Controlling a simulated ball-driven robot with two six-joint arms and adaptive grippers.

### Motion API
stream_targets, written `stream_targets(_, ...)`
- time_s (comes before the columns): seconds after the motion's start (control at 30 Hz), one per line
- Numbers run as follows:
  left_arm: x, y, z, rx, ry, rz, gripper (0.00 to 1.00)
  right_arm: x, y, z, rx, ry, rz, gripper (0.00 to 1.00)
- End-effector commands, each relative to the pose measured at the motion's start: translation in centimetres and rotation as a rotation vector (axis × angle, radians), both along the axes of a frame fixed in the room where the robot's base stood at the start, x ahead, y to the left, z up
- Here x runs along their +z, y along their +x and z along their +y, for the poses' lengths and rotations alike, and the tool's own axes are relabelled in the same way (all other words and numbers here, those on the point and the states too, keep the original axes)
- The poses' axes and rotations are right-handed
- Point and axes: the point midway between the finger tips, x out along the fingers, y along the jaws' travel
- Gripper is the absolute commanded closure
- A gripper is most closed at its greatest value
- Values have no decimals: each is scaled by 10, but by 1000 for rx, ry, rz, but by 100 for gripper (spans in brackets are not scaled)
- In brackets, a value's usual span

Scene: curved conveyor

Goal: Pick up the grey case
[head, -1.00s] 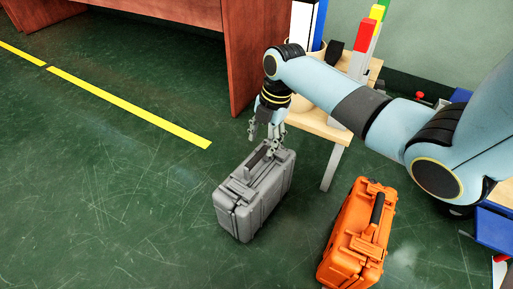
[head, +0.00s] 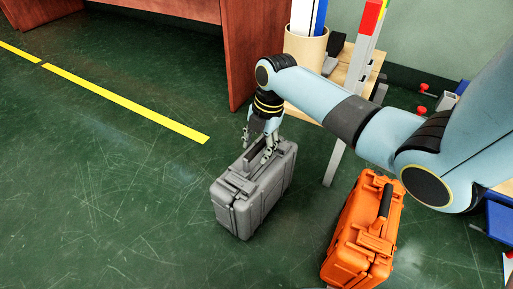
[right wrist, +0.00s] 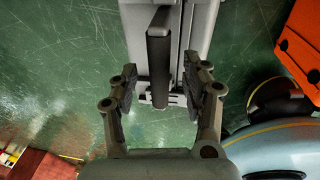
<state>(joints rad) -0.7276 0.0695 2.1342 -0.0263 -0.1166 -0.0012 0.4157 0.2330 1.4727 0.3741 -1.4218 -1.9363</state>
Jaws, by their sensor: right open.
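The grey case (head: 255,196) stands upright on the green floor, its handle (head: 236,168) on top. My right gripper (head: 258,148) is at the far end of the case's top, by the handle. In the right wrist view the open fingers of my right gripper (right wrist: 165,88) lie on either side of the dark handle (right wrist: 159,65), with a gap on each side. Grey case body (right wrist: 194,30) shows beyond them. My left gripper is not in view.
An orange case (head: 362,232) stands on the floor to the right of the grey one. A wooden table (head: 340,125) with a holder (head: 305,47) is behind my right arm. A red-brown desk (head: 258,45) is at the back. Floor to the left is clear.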

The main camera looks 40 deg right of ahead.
Motion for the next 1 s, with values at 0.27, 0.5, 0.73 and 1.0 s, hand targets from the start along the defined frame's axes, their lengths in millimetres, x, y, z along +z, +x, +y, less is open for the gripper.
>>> stream_targets(0.27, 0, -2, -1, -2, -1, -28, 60, -2, 1, 0, 0, 0, -1, 52)
stream_targets(0.5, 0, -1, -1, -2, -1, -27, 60, -2, 1, 0, 0, 0, -1, 75)
stream_targets(0.73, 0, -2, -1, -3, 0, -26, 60, -3, 0, 0, 0, 0, -1, 100)
stream_targets(1.0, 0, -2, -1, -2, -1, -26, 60, -3, 0, 0, 1, 0, 0, 100)
